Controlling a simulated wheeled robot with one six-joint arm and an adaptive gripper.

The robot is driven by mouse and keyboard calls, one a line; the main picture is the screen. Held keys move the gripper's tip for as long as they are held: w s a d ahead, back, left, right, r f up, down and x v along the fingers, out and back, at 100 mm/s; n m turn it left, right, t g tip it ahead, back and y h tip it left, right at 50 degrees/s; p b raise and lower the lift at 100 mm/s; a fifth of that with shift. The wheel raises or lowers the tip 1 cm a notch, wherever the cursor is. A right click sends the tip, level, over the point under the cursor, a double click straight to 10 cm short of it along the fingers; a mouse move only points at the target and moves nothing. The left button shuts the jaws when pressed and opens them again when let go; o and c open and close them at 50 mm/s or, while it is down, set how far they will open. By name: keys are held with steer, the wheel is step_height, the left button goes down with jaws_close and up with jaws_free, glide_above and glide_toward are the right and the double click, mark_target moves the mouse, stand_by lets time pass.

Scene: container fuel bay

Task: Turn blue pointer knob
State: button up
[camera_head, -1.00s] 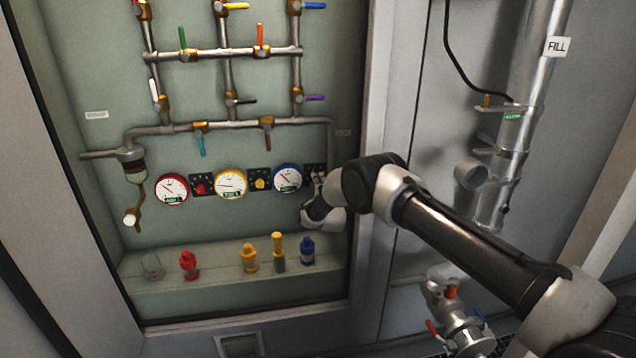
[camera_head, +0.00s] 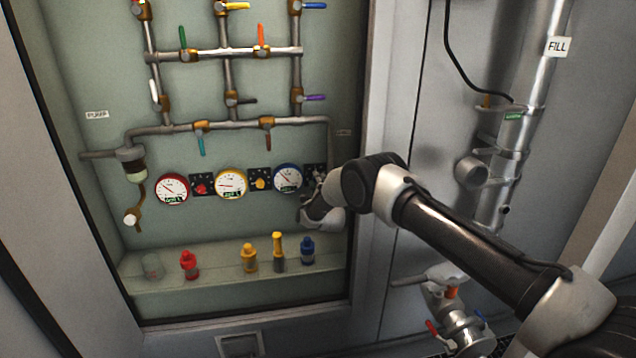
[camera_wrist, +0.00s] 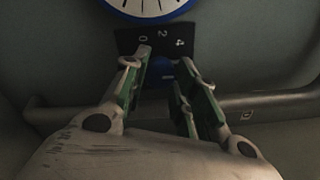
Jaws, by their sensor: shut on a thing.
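The blue pointer knob (camera_wrist: 162,69) shows between my fingertips in the wrist view, below a black scale plate (camera_wrist: 160,40) with the marks 0, 2 and 4. My gripper (camera_wrist: 161,75) is shut on the knob, one finger on each side. Most of the knob is hidden by the fingers, and I cannot tell where its pointer stands. In the head view my gripper (camera_head: 318,190) is at the right end of the gauge row and covers the knob. The blue-rimmed gauge (camera_head: 288,178) is just left of it, and its rim (camera_wrist: 147,14) is above the plate in the wrist view.
A red knob (camera_head: 201,184) and a yellow knob (camera_head: 260,182) sit beside the red-rimmed gauge (camera_head: 171,189) and yellow-rimmed gauge (camera_head: 231,184). Pipes with coloured valve levers run above. A ledge (camera_head: 215,280) below holds red, yellow and blue fittings. The cabinet's right frame (camera_head: 372,130) is close to my arm.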

steer(key=shift+a+r, duration=0.1)
steer(key=shift+r, duration=0.05)
steer(key=o, duration=0.8)
steer(key=v, duration=1.2)
steer(key=shift+r, duration=0.1)
